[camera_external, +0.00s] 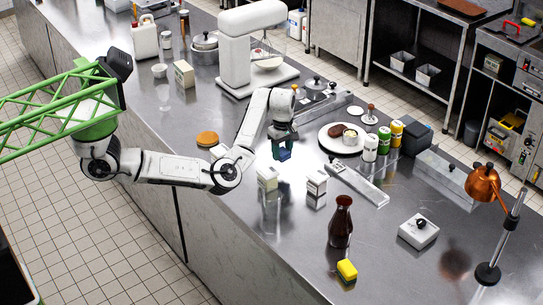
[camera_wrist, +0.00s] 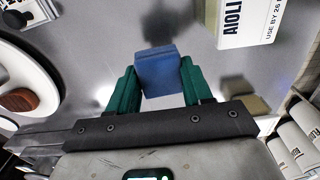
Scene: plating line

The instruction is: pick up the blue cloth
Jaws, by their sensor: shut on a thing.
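The blue cloth (camera_wrist: 160,72), a small folded block, sits between the two green fingers of my gripper (camera_wrist: 157,84) in the wrist view. The fingers press on its left and right sides, so my gripper is shut on it. In the external view, the cloth (camera_external: 285,155) shows as a dark blue patch below my gripper (camera_external: 281,147), over the middle of the steel counter. It appears held above the counter, with a blurred shadow on the steel in the wrist view. Its underside is hidden.
Two small cartons (camera_external: 267,178) (camera_external: 316,183) stand just in front of my gripper. A plate with food (camera_external: 330,146) and several cans and jars (camera_external: 383,141) are to the right. A brown bottle (camera_external: 340,222) and yellow sponge (camera_external: 347,270) stand nearer. The front-left counter is clear.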

